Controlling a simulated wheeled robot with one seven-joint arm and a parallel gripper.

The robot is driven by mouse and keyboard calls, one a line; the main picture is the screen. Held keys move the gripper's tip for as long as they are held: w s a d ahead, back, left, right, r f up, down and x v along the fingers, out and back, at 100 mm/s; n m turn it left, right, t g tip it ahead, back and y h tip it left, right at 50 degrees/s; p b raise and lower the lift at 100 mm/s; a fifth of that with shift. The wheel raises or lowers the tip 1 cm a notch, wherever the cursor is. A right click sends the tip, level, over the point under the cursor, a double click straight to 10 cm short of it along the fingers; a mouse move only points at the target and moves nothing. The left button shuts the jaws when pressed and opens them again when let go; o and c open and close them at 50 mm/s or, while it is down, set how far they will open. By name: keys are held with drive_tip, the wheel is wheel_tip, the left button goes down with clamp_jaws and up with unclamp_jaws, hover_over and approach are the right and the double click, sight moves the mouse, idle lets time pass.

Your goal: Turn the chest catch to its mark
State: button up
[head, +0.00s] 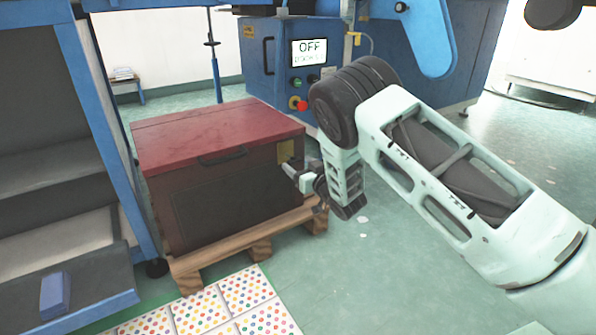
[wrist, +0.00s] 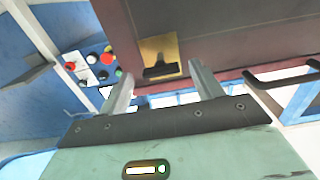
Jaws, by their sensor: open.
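The chest (head: 215,170) has a dark red lid and a brown body, and stands on a wooden pallet. Its lid looks closed. The catch (wrist: 160,70) is a dark knob or lever on a brass plate (wrist: 171,47), between and beyond my fingertips in the wrist view. In the head view the brass plate (head: 285,151) shows at the chest's front right, with my gripper (head: 290,178) just in front of it. My gripper (wrist: 158,80) is open, its fingers apart on either side of the catch. I cannot tell whether they touch anything. I cannot make out the mark.
A black handle (head: 223,155) is on the lid's front edge. A blue machine (head: 270,60) with an OFF screen and buttons stands behind the chest. A blue shelf rack (head: 100,110) is close on the left. Dotted tiles (head: 205,310) lie in front; green floor is clear at the right.

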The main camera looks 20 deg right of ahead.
drive_tip(key=shift+w+a, duration=0.25)
drive_tip(key=shift+w, duration=0.35)
drive_tip(key=c, duration=1)
